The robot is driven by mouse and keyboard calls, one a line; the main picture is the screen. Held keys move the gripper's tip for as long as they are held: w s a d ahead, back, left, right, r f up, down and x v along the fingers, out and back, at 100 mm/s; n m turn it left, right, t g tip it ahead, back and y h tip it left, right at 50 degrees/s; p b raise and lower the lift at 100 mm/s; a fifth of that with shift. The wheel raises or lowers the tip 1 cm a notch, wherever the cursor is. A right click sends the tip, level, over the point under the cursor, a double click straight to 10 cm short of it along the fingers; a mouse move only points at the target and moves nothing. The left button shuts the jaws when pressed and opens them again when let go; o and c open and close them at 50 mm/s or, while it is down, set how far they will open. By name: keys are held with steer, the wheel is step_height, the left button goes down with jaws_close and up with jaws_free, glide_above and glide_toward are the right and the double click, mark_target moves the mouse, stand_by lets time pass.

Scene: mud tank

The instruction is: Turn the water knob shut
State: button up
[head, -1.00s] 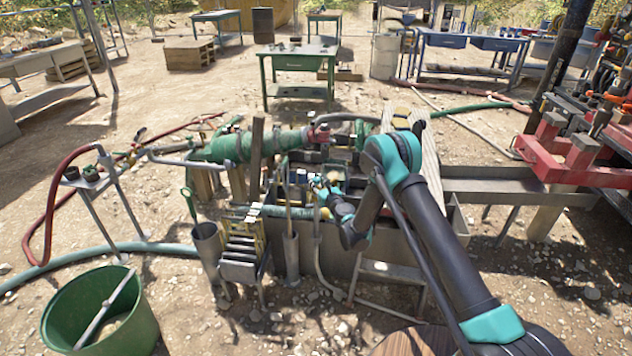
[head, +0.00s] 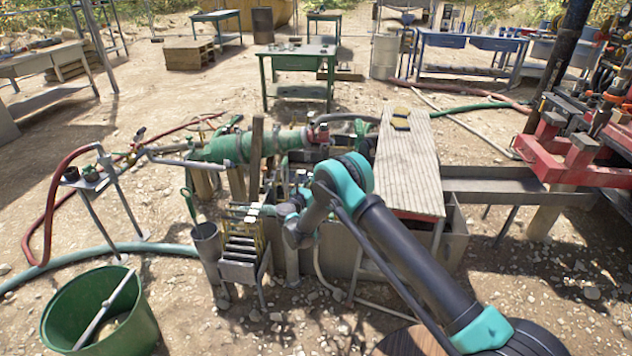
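I cannot make out for certain which part is the water knob. A small red fitting (head: 318,133) sits at the right end of the thick green pipe (head: 240,147) behind the tank. A small valve (head: 138,135) on the red hose line stands at the left. My arm reaches in from the lower right and bends down over the left part of the tank. My gripper (head: 290,206) is at the tank's front left, close to the rack. Its fingers are too small and partly hidden, so their opening and any contact do not show.
The metal tank (head: 453,240) has a slatted board (head: 408,165) over its right part. A metal rack (head: 240,262) and a grey tube (head: 206,240) stand at its front left. A green bucket (head: 100,310) is at lower left. Red stands (head: 575,155) are at right.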

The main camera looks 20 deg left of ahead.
steer(key=shift+m+h, duration=0.6)
steer(key=shift+h, duration=0.6)
steer(key=o, duration=1.2)
steer(key=v, duration=1.2)
steer(key=shift+r, duration=0.25)
